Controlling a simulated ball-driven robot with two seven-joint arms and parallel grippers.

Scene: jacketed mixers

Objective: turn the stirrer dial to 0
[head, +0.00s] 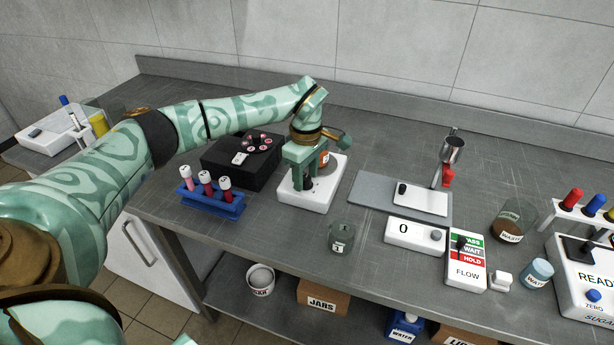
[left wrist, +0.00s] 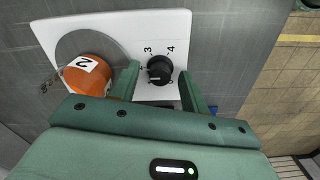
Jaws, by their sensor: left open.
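The stirrer is a white box (head: 323,193) on the bench, below my left gripper; it also shows in the left wrist view (left wrist: 165,28). Its black dial (left wrist: 160,70) has the marks 3 and 4 beside it; other marks are hidden and I cannot tell the setting. An orange-filled glass jar (left wrist: 88,74) labelled 2 stands on the stirrer's plate, mostly behind the gripper in the head view. My left gripper (head: 305,178) points down and is open, with one finger on each side of the dial (left wrist: 159,76). I cannot tell whether they touch it. My right gripper is out of view.
A blue rack (head: 211,204) of capped tubes and a black box (head: 241,168) stand left of the stirrer. To the right are a glass beaker (head: 341,236), a display box reading 0 (head: 415,236) and a grey mat (head: 371,192). Bare bench lies in front of the stirrer.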

